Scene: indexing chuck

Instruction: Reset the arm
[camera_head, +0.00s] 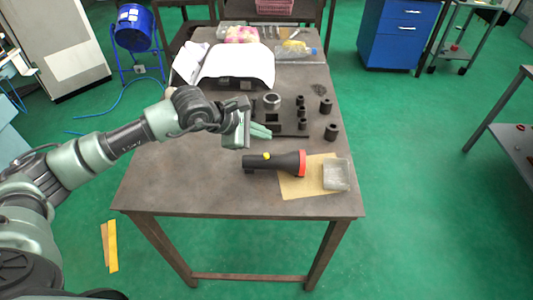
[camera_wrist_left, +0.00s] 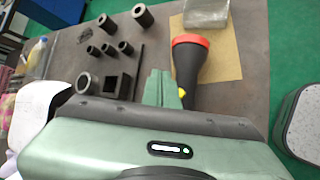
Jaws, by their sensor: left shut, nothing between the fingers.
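My left gripper (camera_head: 261,131) reaches in from the left over the middle of the table (camera_head: 180,175). Its green fingers are shut with nothing between them, and they also show in the left wrist view (camera_wrist_left: 160,88). A black flashlight with a red-orange rim (camera_head: 275,162) lies on the table just in front of the gripper, apart from it in the head view. In the left wrist view the flashlight (camera_wrist_left: 188,62) is right of the fingertips. My right gripper is not in view.
Several dark cylindrical parts (camera_head: 326,105) and a ring (camera_head: 271,101) stand behind the gripper. A clear container (camera_head: 336,174) sits on a tan sheet (camera_head: 300,187) at the right. A white curved cover (camera_head: 238,66) and a bottle (camera_head: 296,52) are farther back. The front left tabletop is bare.

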